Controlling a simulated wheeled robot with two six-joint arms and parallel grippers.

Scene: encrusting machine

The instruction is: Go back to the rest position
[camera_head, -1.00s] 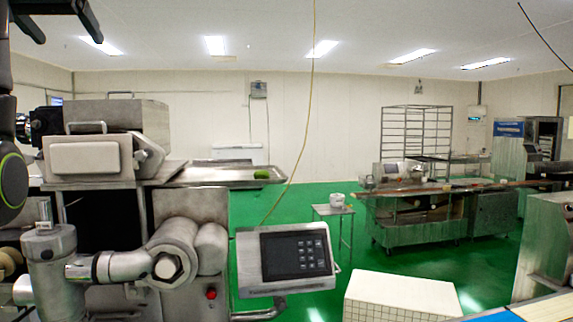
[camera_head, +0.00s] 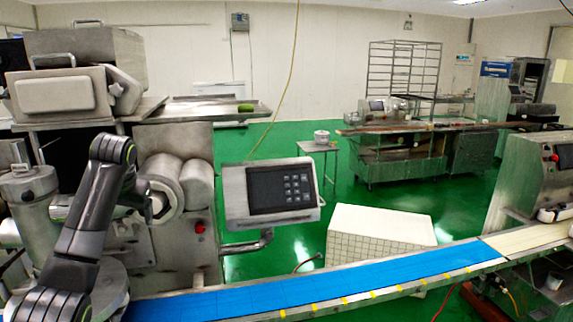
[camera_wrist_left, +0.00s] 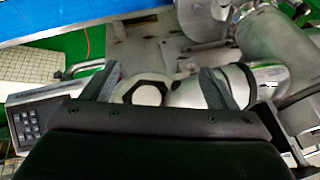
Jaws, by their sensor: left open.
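My left gripper (camera_wrist_left: 160,84) shows in the left wrist view with its two dark fingers wide apart and nothing held between them. Behind the fingers are a hexagonal metal fitting (camera_wrist_left: 146,92) and a silver pipe (camera_wrist_left: 195,92) of the encrusting machine; I cannot tell how far away they are. In the head view my grey left arm (camera_head: 90,215) rises from the lower left and bends in front of the encrusting machine (camera_head: 68,90). Its jaws are not clear there. My right gripper is not in view.
A control panel (camera_head: 270,193) stands beside the machine. A blue conveyor belt (camera_head: 370,278) crosses the front, with a white box (camera_head: 380,238) behind it. A green item (camera_head: 245,108) lies on the metal tray (camera_head: 205,112). Green floor is open farther back.

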